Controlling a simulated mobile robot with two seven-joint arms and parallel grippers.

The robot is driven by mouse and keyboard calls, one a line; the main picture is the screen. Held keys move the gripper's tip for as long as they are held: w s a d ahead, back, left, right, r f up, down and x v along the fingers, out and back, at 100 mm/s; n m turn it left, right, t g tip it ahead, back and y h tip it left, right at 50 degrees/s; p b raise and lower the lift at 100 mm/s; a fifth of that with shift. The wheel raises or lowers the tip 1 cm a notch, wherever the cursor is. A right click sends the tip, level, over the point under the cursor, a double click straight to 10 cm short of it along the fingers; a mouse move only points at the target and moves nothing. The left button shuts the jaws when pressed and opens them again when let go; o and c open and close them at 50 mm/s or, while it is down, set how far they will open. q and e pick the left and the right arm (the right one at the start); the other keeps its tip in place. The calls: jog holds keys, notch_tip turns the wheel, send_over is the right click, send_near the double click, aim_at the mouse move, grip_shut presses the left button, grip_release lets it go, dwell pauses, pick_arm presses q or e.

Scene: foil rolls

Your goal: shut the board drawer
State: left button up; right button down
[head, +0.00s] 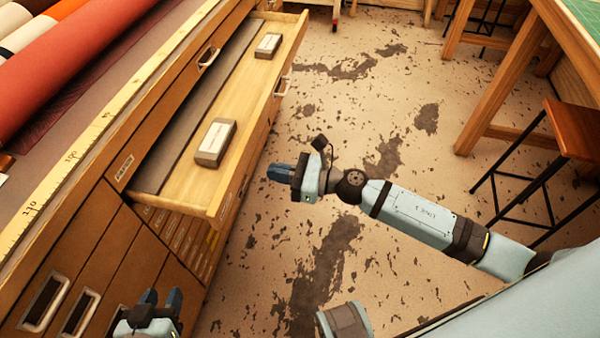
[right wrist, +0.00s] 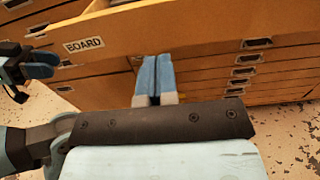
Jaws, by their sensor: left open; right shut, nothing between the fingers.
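The board drawer (head: 255,124) stands pulled out of the wooden cabinet, its inside visible from above in the head view. A BOARD label (right wrist: 83,45) is on a wooden front in the right wrist view. My right gripper (head: 281,173) is shut and empty, beside the outer face of the drawer front and pointing at the cabinet. Its fingers (right wrist: 158,76) show in the right wrist view; I cannot tell whether they touch the wood. My left gripper (head: 162,300) is open and empty, low by the cabinet's near end. It also shows in the right wrist view (right wrist: 28,72).
Two grey-and-white blocks, one near (head: 215,142) and one far (head: 268,45), lie in the open drawer. Rolls (head: 60,60) and a yellow ruler (head: 75,170) lie on the cabinet top. A stool (head: 572,130) and table stand at the right. Open floor lies between.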

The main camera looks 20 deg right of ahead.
aim_at(171, 151)
jog(key=shift+x, duration=2.65)
jog(key=shift+w+a, duration=0.15)
jog(key=shift+a, duration=0.05)
jog(key=b+x, duration=0.1)
jog(key=x, duration=1.8)
jog(key=shift+f, duration=0.1)
jog(key=shift+w+a, duration=0.35)
jog(key=shift+a, duration=0.1)
pick_arm(q)
jog(key=shift+d+r, duration=0.15)
jog(key=shift+d, duration=0.1)
pick_arm(e)
jog(key=shift+r, duration=0.25)
jog(key=shift+r, duration=0.15)
